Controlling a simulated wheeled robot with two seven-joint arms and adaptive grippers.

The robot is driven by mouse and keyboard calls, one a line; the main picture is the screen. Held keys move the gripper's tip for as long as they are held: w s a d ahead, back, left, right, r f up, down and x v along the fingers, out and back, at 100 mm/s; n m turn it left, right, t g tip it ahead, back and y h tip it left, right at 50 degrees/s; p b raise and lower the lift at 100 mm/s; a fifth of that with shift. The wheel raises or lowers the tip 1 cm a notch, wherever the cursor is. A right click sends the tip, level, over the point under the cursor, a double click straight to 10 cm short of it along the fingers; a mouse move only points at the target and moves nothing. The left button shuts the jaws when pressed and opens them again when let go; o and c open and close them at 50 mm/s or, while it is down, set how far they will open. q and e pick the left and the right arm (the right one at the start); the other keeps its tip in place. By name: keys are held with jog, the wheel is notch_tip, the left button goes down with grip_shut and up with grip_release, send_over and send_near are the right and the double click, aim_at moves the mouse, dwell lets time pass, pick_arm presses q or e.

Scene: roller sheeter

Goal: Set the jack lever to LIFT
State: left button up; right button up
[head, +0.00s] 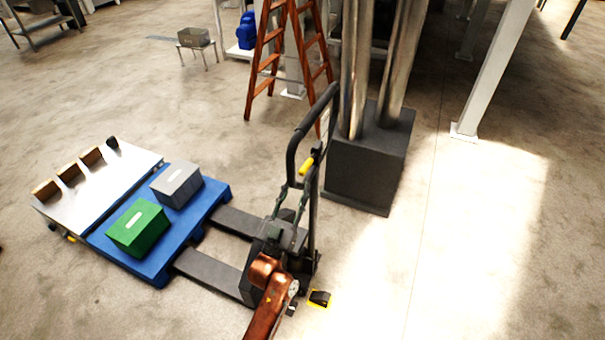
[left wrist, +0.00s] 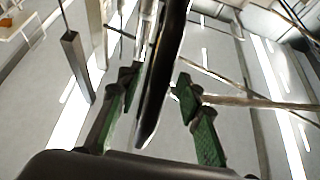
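The jack lever (head: 306,166) is a small yellow grip on the black looped handle (head: 293,150) of the pallet jack (head: 262,262). It sits near the handle's right upright; its setting cannot be read. My left gripper (head: 292,192) is just below the lever, close to the handle. In the left wrist view its green-padded fingers (left wrist: 156,82) are spread, with a dark handle bar (left wrist: 166,75) running between them. A gap shows between the bar and the right finger. The lever cannot be made out in the left wrist view. My right gripper is not in view.
A dark block (head: 368,165) with pipes stands right behind the handle. An orange ladder (head: 262,70) stands behind.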

pick_arm(q)
jog(key=v, duration=0.4)
jog(key=shift+s, duration=0.1)
jog(key=shift+f, duration=0.1)
jog(key=shift+c, duration=0.5)
